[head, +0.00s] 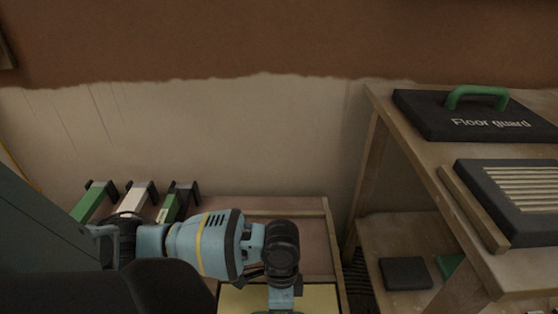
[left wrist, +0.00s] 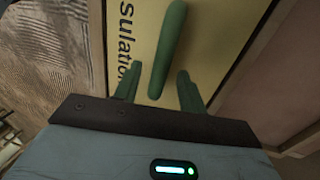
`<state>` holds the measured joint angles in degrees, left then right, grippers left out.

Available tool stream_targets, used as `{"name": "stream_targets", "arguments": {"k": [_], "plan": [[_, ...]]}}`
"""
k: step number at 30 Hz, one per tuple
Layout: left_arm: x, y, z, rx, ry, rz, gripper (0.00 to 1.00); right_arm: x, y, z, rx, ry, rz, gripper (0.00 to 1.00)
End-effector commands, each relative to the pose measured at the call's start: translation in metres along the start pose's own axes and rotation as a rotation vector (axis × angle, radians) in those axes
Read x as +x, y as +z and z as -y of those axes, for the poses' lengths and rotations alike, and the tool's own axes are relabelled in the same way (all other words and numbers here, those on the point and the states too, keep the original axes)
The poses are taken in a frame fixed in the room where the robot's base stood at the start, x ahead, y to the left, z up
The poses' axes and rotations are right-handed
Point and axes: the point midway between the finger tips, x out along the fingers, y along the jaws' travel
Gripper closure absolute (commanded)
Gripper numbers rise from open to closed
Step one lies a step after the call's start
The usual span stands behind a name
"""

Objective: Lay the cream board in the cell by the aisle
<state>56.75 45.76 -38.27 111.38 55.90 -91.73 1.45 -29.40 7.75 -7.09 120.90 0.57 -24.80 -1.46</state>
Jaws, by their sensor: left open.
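The cream board (head: 318,298) lies flat at the bottom of the head view, in the nearest visible cell of a low wooden-framed tray (head: 327,235). In the left wrist view the cream board (left wrist: 215,30) shows dark lettering ending "sulation" and a green bar handle (left wrist: 170,40). My left gripper (left wrist: 158,82) is open, with one finger on each side of the handle, and nothing is gripped. In the head view my left arm hides part of the tray and board, and its fingertips are hidden. My right gripper is not in view.
At right a wooden bench holds a black "Floor guard" board (head: 462,120) with a green handle and a ribbed panel (head: 520,190). A dark block (head: 405,272) sits on its lower shelf. Several upright handled pieces (head: 140,197) stand at left. A wall closes the back.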

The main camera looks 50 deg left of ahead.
Motion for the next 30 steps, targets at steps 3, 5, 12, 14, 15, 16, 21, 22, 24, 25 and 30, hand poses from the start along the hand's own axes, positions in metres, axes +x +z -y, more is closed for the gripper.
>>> {"name": "stream_targets", "arguments": {"k": [3,5,12,14,15,16,21,22,24,25,30], "plan": [[-0.032,-0.001,0.000,0.000,-0.004,-0.005,0.59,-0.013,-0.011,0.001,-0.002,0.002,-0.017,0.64],[-0.044,-0.001,0.000,0.000,-0.005,-0.004,0.59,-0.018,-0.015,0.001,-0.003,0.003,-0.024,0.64],[-0.079,-0.001,0.000,-0.001,-0.001,-0.003,0.59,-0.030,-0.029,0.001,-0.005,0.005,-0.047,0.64],[-0.084,0.000,0.000,0.000,-0.001,-0.002,0.59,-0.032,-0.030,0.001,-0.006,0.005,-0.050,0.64],[-0.086,0.000,0.000,0.000,-0.001,-0.001,0.59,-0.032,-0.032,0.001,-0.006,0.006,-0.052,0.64],[-0.088,0.000,0.000,0.000,-0.001,-0.001,0.59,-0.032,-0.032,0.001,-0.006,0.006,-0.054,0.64],[-0.090,0.000,0.000,0.000,0.000,0.000,0.59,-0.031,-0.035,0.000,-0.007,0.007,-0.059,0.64],[-0.090,0.000,0.000,0.000,0.001,0.000,0.59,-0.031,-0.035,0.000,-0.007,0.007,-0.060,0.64],[-0.090,0.000,0.000,-0.001,0.001,0.000,0.59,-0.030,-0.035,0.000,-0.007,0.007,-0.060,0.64],[-0.090,0.000,0.000,-0.001,0.001,0.000,0.59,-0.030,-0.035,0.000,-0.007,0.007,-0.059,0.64],[-0.090,0.000,0.000,-0.001,0.001,0.000,0.59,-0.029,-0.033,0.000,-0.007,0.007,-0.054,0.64]]}}
